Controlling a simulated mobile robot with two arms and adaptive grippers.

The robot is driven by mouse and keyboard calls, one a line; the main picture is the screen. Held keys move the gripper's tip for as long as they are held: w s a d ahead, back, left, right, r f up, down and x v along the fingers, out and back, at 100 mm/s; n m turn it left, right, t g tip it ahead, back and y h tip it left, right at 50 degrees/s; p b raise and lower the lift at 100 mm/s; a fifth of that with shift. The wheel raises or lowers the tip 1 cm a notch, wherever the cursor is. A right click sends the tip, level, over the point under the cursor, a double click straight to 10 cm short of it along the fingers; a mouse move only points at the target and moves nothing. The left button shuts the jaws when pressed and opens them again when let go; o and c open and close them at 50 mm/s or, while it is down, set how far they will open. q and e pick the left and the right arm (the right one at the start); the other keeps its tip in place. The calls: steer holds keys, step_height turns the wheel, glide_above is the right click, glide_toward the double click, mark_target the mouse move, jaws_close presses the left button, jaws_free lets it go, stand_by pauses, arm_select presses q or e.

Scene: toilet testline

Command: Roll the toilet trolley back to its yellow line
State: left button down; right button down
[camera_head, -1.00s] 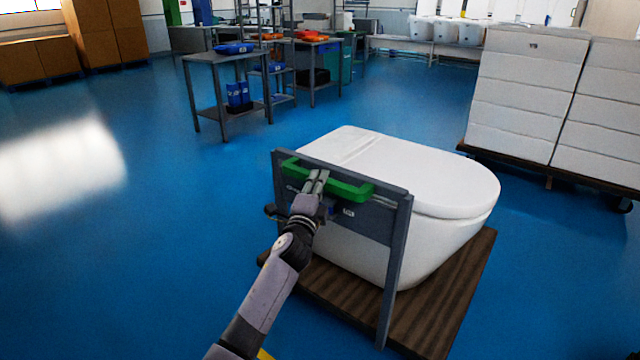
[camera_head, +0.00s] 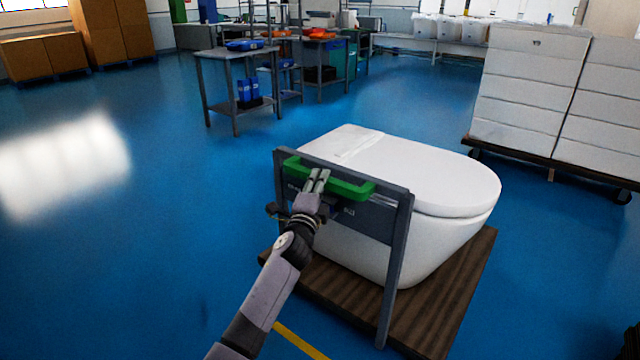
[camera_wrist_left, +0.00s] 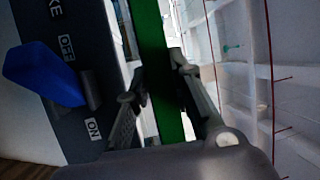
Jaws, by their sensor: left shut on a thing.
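The toilet trolley (camera_head: 455,310) has a dark wooden base and a grey upright frame, with a white toilet (camera_head: 430,180) on it. A green handle (camera_head: 350,190) runs across the frame. My left gripper (camera_head: 317,182) is shut on the handle. In the left wrist view the green handle (camera_wrist_left: 155,60) passes between its fingers (camera_wrist_left: 165,105). A blue brake lever (camera_wrist_left: 42,75) sits beside the handle near OFF and ON labels; its setting is unclear. A yellow line (camera_head: 300,341) shows on the floor at the bottom, left of the trolley. My right gripper is not in view.
A loaded cart of stacked white boxes (camera_head: 525,85) stands at the right, apart from the trolley. A grey table (camera_head: 215,85) stands behind, with cardboard boxes (camera_head: 105,30) at the far left. Blue floor is clear to the left.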

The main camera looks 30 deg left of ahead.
arm_select(q)
steer(key=shift+s+a+r, duration=0.1)
steer(key=shift+a+r, duration=0.25)
steer(key=shift+r, duration=0.1)
steer(key=c, duration=1.8)
jaws_free()
steer(key=o, duration=0.4)
steer(key=shift+s+f, duration=0.1)
steer(key=shift+f, duration=0.05)
steer(key=shift+f, duration=0.1)
steer(key=v, duration=1.2)
steer(key=shift+d, duration=0.1)
